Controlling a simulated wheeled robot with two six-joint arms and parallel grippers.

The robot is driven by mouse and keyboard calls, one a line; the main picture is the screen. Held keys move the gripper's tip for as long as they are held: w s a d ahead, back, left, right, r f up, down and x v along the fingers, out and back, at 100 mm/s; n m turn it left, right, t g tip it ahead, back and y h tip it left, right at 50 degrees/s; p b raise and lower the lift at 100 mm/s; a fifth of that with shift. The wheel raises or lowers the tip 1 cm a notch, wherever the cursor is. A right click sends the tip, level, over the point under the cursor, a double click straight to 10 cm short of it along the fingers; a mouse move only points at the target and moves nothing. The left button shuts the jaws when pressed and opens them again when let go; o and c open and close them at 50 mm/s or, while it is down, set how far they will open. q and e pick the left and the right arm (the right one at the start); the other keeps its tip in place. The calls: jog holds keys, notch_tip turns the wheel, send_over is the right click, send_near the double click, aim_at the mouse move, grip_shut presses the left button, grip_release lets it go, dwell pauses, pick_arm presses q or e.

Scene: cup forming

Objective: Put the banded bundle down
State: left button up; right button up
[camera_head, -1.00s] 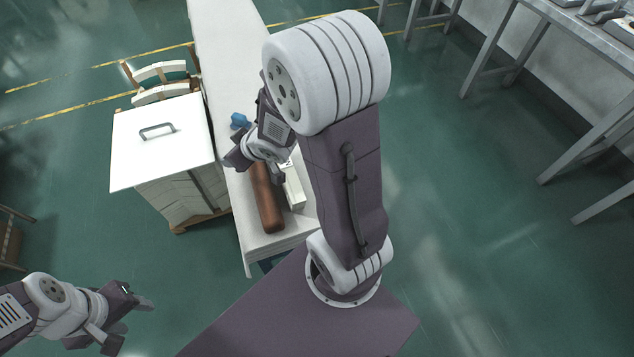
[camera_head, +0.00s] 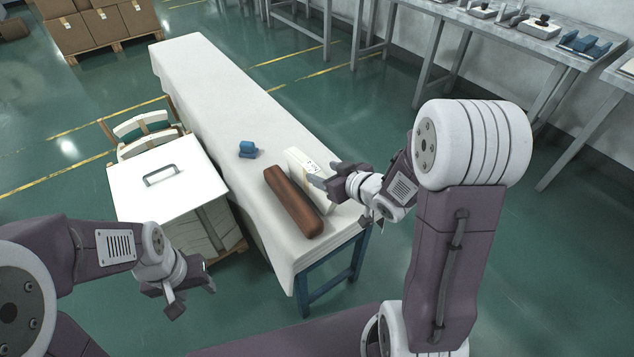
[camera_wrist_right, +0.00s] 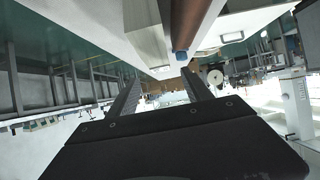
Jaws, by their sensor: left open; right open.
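A long white block with a dark mark and a tan strip, which looks like the banded bundle (camera_head: 296,160), lies on the white table (camera_head: 205,95) beside a brown roll (camera_head: 294,203). My right gripper (camera_head: 340,190) is open at the bundle's right side. Its fingers overlap the bundle in the head view, and I cannot tell whether they touch it. In the right wrist view the open fingers (camera_wrist_right: 160,92) have nothing between them; the bundle (camera_wrist_right: 146,38) and the roll (camera_wrist_right: 203,18) show beyond. My left gripper (camera_head: 190,290) is open and empty, off the table's left side.
A small blue object (camera_head: 247,150) stands on the table behind the roll. Grey benches (camera_head: 450,35) line the back right. The table's far half is clear.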

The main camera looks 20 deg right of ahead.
aim_at(312, 168)
jog(key=shift+b+x, duration=0.5)
jog(key=shift+x, duration=0.75)
jog(key=shift+w, duration=0.15)
jog(key=b+x, duration=0.1)
jog(key=x, duration=0.1)
jog(key=b+x, duration=0.1)
jog(key=x, duration=0.1)
jog(key=shift+w+a+f, duration=0.1)
jog(key=shift+w+f, duration=0.05)
jog(key=shift+f, duration=0.25)
jog(key=shift+w+a+f, duration=0.1)
jog(key=shift+w, duration=0.15)
grip_shut()
